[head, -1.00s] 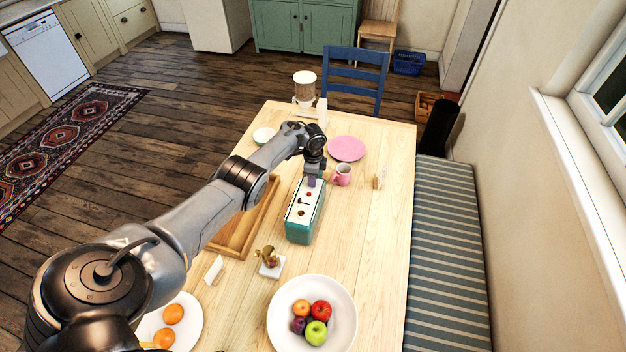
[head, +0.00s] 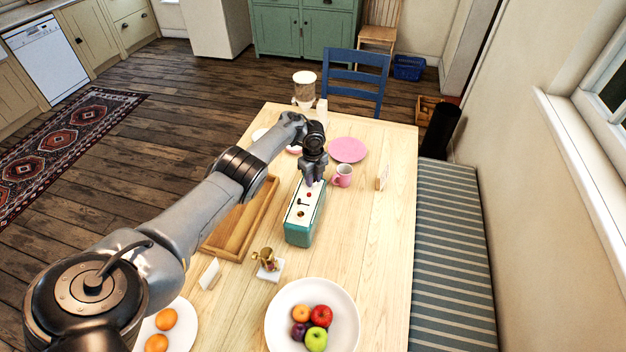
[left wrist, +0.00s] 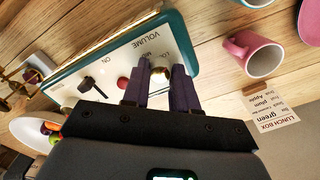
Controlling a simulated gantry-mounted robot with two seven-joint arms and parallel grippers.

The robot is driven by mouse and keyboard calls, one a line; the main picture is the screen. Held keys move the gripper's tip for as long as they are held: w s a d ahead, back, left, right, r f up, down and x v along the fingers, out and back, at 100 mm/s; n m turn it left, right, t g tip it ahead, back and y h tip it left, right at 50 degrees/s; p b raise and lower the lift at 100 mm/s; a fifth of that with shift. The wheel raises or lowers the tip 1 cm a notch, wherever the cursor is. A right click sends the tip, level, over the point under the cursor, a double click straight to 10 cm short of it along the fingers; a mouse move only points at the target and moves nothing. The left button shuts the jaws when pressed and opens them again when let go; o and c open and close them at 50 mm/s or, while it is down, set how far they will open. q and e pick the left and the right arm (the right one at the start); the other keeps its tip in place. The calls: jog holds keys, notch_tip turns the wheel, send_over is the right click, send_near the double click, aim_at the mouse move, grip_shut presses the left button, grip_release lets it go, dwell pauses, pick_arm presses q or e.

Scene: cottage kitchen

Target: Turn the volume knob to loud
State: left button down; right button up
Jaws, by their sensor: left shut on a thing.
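A teal radio box (head: 301,232) with a white top panel stands on the table, and also shows in the left wrist view (left wrist: 172,24). Its panel carries the word VOLUME beside a brass knob (left wrist: 161,73). My left gripper (head: 312,184) points down at the far end of the panel. In the left wrist view its dark fingers (left wrist: 160,78) are shut on the brass knob from both sides. The knob's pointer and much of its scale are hidden by the fingers. My right gripper is not in view.
The panel also has a red button (left wrist: 122,82), a black lever (left wrist: 89,85) and another knob (left wrist: 57,86). A pink mug (head: 342,176) stands close right of the radio, with a small lunch box card (head: 382,177) beyond. A wooden tray (head: 228,238) lies left.

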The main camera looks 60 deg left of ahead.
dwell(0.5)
pick_arm(q)
jog(key=c, duration=0.9)
grip_release()
jog(key=shift+o, duration=0.2)
jog(key=shift+r, duration=0.1)
notch_tip(320, 180, up, 11)
jog(key=p, duration=0.3)
jog(key=shift+f, duration=0.2)
